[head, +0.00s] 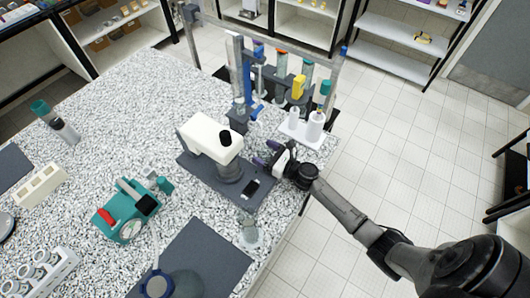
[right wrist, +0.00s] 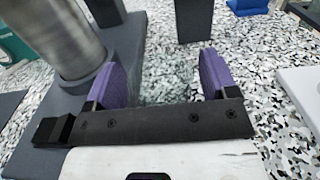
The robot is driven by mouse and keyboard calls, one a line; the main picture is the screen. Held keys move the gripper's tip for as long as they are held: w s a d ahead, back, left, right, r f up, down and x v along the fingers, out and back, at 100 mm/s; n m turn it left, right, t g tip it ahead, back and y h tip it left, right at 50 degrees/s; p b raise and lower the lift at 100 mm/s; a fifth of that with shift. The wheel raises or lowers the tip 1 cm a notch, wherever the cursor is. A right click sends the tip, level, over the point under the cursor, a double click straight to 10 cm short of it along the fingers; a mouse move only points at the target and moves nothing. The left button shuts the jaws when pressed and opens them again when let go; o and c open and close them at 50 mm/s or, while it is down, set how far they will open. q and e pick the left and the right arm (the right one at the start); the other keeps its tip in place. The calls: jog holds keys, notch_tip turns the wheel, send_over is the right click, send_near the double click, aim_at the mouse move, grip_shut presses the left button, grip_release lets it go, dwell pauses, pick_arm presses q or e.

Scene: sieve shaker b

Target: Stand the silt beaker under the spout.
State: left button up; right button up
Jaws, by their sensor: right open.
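A cream-headed machine (head: 208,138) with a grey metal cylinder (head: 230,172) under its head stands on a dark base (head: 205,176). I cannot make out its spout. A clear glass beaker (head: 250,236) stands near the table's front edge, at the base's near corner; I cannot tell whether it is the silt beaker. My right gripper (head: 268,153) is beside the machine, to the right of the cylinder, low over the table. The cylinder (right wrist: 52,38) is close to the left finger. My left gripper is out of view.
A white stand with white bottles (head: 315,125) is just behind and right of the right gripper. A rack with blue posts and coloured tubes (head: 250,85) stands beyond. A teal device (head: 128,215) is left, and a dark mat (head: 215,255) with a blue-ringed jar (head: 160,284) is in front.

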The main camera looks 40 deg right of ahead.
jog(key=shift+r, duration=0.3)
jog(key=v, duration=1.1)
jog(key=shift+s+d+f+b, duration=0.1)
jog(key=shift+s+f+b, duration=0.05)
jog(key=shift+s+b, duration=0.25)
jog(key=shift+s, duration=0.15)
